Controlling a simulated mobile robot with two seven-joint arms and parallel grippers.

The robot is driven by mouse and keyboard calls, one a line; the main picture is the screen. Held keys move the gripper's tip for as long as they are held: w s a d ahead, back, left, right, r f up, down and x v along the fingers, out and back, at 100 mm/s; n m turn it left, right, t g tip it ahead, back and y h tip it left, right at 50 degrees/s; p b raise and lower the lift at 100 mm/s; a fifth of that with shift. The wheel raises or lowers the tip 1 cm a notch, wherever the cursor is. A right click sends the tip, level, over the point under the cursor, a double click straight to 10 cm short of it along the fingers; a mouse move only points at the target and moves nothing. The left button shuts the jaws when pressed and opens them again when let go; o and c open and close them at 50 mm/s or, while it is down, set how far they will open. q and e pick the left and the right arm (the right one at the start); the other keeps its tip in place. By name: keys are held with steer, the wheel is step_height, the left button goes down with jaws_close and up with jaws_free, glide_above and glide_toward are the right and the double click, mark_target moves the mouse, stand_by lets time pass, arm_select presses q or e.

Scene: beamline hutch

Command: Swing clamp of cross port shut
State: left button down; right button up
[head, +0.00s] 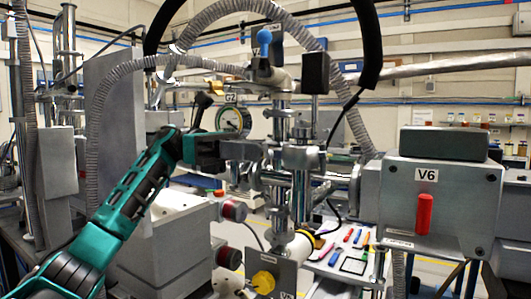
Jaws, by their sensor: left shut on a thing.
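The metal cross port (297,158) stands on a vertical steel pipe in the middle of the head view. A grey clamp (243,152) sits at its left side, at about the height of the side pipes. My left gripper (225,149) comes in from the left on a teal arm and is shut on the outer end of this clamp. The dark fingers hide that end. I cannot tell how far the clamp is swung round. My right gripper is out of view.
A grey box marked V6 (455,195) with a red handle (424,213) stands to the right. A ribbed hose (98,140) arches over the port. A round gauge (233,121) is behind the gripper. A yellow knob (263,282) is below. Tools lie on a white tray (330,272).

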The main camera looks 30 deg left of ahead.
arm_select(q)
steer(key=shift+w+r, duration=0.1)
steer(key=shift+w, duration=0.05)
steer(key=c, duration=1.6)
jaws_free()
steer(key=shift+c, duration=0.2)
steer(key=shift+o, duration=0.7)
steer(key=shift+w, duration=0.25)
steer(key=shift+o, duration=1.2)
steer(key=a+p, duration=0.1)
steer(key=a, duration=1.1)
steer(key=shift+s+a+p, duration=0.15)
steer(key=shift+a+p, duration=0.2)
steer(key=shift+a, duration=0.05)
